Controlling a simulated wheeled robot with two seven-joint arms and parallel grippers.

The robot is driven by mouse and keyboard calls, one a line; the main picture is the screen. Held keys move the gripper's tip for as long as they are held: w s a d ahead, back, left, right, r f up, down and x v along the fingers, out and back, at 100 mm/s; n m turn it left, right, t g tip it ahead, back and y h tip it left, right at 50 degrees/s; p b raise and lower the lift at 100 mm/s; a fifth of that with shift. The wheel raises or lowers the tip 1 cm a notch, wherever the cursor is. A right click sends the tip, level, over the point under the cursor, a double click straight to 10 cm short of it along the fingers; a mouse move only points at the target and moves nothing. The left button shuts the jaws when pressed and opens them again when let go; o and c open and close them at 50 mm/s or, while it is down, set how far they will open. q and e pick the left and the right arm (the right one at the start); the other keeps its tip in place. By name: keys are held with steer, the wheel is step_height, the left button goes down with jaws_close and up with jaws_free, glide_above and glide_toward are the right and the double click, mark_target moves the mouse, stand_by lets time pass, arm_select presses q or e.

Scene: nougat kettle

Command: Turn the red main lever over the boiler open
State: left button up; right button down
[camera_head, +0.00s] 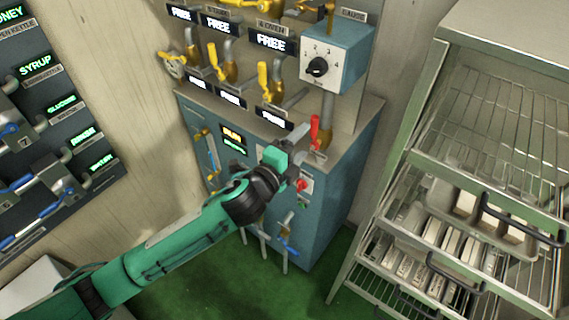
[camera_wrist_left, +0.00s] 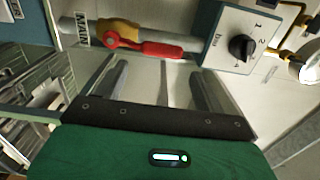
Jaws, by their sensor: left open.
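The red main lever (camera_head: 314,132) stands up from its valve at the top right corner of the blue boiler cabinet (camera_head: 330,200). In the left wrist view the red lever (camera_wrist_left: 145,46) lies along a grey pipe with a brass fitting, beside a tag reading "MAIN". My left gripper (camera_head: 292,146) is in front of the cabinet's top edge, just left of the lever. In the left wrist view its two fingers (camera_wrist_left: 160,72) are spread with nothing between them, and the lever lies beyond their tips. My right gripper is not in view.
A blue dial box (camera_head: 337,58) with a black knob is above the lever. A red button (camera_head: 303,185) is on the cabinet front below. Yellow-handled valves (camera_head: 264,82) are to the upper left. A metal rack (camera_head: 470,150) with trays stands on the right.

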arm_select(q)
steer(key=b+v, duration=0.1)
steer(key=v, duration=0.5)
stand_by(0.3)
